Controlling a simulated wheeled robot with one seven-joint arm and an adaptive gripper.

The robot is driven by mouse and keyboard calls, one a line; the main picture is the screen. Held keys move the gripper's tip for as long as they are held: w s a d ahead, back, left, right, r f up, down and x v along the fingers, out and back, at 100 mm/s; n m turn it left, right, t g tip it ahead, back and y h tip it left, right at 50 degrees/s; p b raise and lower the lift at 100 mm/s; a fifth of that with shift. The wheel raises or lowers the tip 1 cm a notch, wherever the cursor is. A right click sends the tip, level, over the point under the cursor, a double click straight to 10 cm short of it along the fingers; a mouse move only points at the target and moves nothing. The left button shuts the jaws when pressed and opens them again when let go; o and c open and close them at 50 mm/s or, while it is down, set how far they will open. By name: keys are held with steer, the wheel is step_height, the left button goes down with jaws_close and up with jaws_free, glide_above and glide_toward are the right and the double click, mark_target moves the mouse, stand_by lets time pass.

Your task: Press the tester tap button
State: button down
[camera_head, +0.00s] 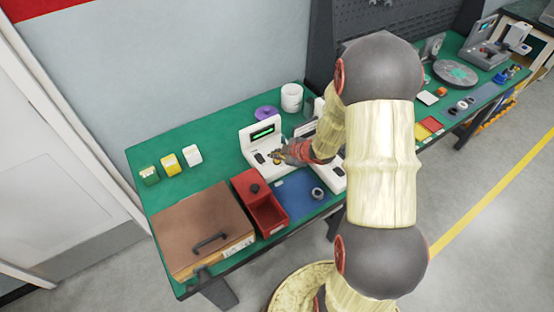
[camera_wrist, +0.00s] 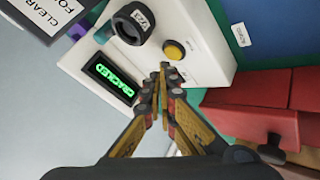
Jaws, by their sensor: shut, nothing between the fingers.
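The white tester (camera_head: 251,140) stands on the green bench, and its front fills much of the wrist view (camera_wrist: 205,65). Its dark display (camera_wrist: 112,78) shows green letters that seem to read "CRACKED". A round yellow button (camera_wrist: 174,50) sits on its panel, beside a black ring-shaped part (camera_wrist: 131,25) with a white label. My gripper (camera_wrist: 164,68) is shut and empty, with its fingertips close to the yellow button; I cannot tell whether they touch it. In the head view my gripper (camera_head: 279,155) is over the tester's front, and the button is hard to make out.
A red bin (camera_head: 269,215) and a blue mat (camera_head: 292,188) with a small ring part (camera_head: 318,193) lie in front of the tester. A brown case (camera_head: 195,220) lies to the left. A white cup (camera_head: 291,97) stands behind. Another white device is partly hidden by my arm.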

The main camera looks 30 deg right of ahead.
mark_target(276, 162)
step_height(276, 162, up, 5)
steer(key=p, duration=0.5)
steer(key=shift+r, duration=0.1)
stand_by(0.8)
